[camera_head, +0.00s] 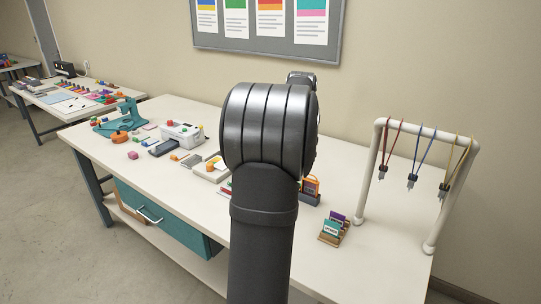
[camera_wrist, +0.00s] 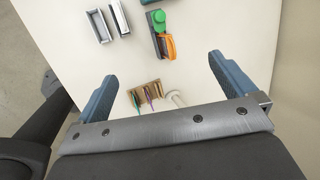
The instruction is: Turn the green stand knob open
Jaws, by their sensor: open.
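The green knob (camera_wrist: 158,18) shows near the top of the wrist view, on a dark stand (camera_wrist: 161,46) that holds orange cards. In the head view the stand's dark base (camera_head: 310,198) and orange cards show just right of my arm, and the knob is hidden behind the arm. My gripper (camera_wrist: 163,68) is open and empty, its two blue fingers wide apart above the table. The knob is beyond the fingertips, apart from them. The head view does not show the fingers.
A wooden card holder (camera_wrist: 146,97) lies below the fingers in the wrist view; it also shows in the head view (camera_head: 331,239). A white rack (camera_head: 425,131) with hanging lanyards stands right. A grey tray (camera_wrist: 98,27) is near the knob. Several small items crowd the table's left.

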